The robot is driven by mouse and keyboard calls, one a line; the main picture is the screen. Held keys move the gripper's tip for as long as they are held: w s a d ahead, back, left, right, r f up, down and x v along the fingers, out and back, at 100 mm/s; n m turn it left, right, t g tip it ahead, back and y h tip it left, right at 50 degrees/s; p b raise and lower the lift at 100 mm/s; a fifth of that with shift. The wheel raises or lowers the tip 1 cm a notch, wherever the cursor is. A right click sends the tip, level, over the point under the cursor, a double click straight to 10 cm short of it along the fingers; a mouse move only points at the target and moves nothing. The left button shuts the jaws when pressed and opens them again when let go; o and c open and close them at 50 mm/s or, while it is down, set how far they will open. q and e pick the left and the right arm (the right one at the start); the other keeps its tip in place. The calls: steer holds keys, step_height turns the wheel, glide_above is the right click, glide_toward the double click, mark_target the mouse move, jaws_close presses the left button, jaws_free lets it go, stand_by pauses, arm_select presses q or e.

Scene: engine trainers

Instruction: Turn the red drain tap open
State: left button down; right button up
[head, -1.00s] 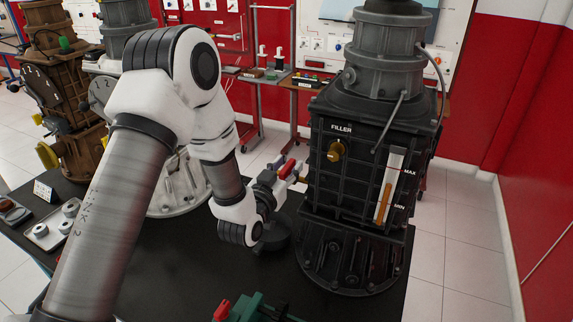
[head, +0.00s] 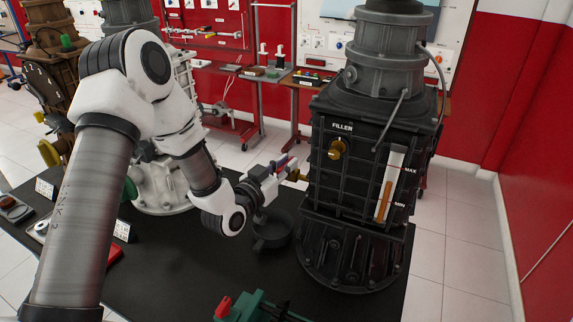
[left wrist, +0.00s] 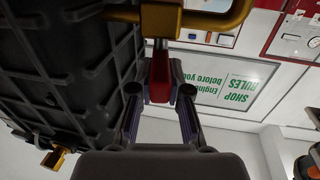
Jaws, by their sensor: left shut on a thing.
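The red drain tap handle (left wrist: 159,82) is between the fingers of my left gripper (left wrist: 160,88) in the left wrist view, below a brass fitting (left wrist: 160,22). In the head view my left gripper (head: 284,164) is at the left side of the black engine trainer (head: 352,170), and its fingers hide the red handle there. A bit of brass (head: 297,176) shows between gripper and trainer. A dark round pan (head: 272,230) stands on the black table below the gripper. My right gripper is not in view.
A brass filler plug (head: 338,148) and a level gauge (head: 389,185) are on the trainer's front. A green device with a red part (head: 250,306) is at the table's front edge. A pale housing (head: 160,182) stands behind my left arm.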

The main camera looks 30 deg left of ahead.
mark_target(290, 159)
arm_select(q)
steer(key=m+g+h, duration=0.3)
steer(key=h, duration=0.1)
steer(key=w+a+m+g+h, duration=0.1)
steer(key=m+g+h, duration=0.2)
steer(key=m+h, duration=0.1)
steer(key=a+m+g+h, duration=0.1)
steer(key=m+g+h, duration=0.2)
steer(key=h, duration=0.2)
steer(key=shift+w+a+f+m+h, duration=0.2)
steer(key=shift+w+m+h, duration=0.1)
steer(key=shift+m, duration=0.1)
steer(key=m+g+b, duration=0.1)
steer(key=g+h+b, duration=0.1)
steer(key=shift+w+f+m+g, duration=0.1)
steer(key=shift+w+m+g, duration=0.1)
steer(key=shift+m+g, duration=0.15)
steer(key=m+g+b, duration=0.1)
steer(key=g, duration=0.1)
steer(key=m+g+h+b, duration=0.1)
steer(key=g, duration=0.1)
steer(key=shift+w+a+m+b, duration=0.1)
steer(key=shift+w+m+b, duration=0.2)
steer(key=shift+w+m, duration=0.05)
steer(key=shift+w+m+g+b, duration=0.1)
steer(key=shift+m+g+b, duration=0.3)
steer(key=shift+g, duration=0.15)
steer(key=shift+r, duration=0.2)
